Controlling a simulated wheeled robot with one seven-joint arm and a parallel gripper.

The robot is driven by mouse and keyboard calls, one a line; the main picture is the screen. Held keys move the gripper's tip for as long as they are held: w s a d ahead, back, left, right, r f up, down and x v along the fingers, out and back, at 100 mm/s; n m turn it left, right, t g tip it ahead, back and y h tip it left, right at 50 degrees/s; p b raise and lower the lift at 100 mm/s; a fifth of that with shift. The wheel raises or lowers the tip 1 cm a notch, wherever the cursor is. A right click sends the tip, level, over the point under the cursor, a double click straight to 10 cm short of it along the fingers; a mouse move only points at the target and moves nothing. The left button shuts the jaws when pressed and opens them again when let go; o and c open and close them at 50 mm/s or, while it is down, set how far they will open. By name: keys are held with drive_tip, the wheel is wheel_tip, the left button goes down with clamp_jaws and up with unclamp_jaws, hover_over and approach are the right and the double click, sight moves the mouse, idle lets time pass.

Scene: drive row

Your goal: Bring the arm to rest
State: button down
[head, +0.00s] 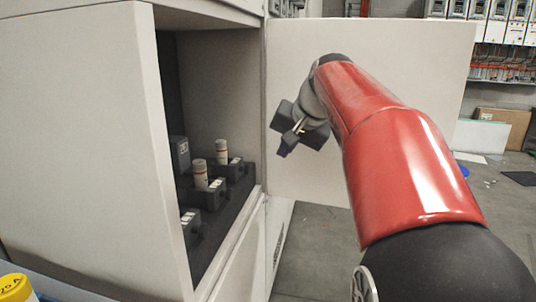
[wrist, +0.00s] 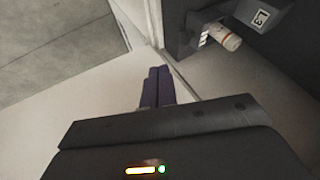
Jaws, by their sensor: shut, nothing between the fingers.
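My gripper (head: 292,140) is at the end of my red arm, in front of the open cabinet door and to the right of the cabinet opening. In the wrist view its two dark fingers (wrist: 158,86) are together with nothing between them. It appears apart from the cabinet and the door. Part of the gripper is hidden behind the wrist in the head view.
The open door (head: 400,60) stands behind my arm. Inside the cabinet (head: 80,130), two white cylindrical fuses (head: 200,175) sit in dark holders; one fuse (wrist: 222,36) shows in the wrist view. A yellow-capped container (head: 14,288) is at lower left. Grey floor (head: 315,255) is clear below.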

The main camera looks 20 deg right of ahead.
drive_tip(key=s+a+f+n+g, duration=0.1)
drive_tip(key=s+a+f+n, duration=0.2)
drive_tip(key=s+f, duration=0.7)
drive_tip(key=s+a+f+n+h, duration=0.1)
drive_tip(key=s+a+f+n, duration=0.2)
drive_tip(key=s+a+f, duration=0.4)
drive_tip(key=s+f, duration=0.4)
drive_tip(key=s, duration=0.3)
drive_tip(key=shift+s+a+n+g+h, duration=0.3)
drive_tip(key=shift+a+g, duration=0.1)
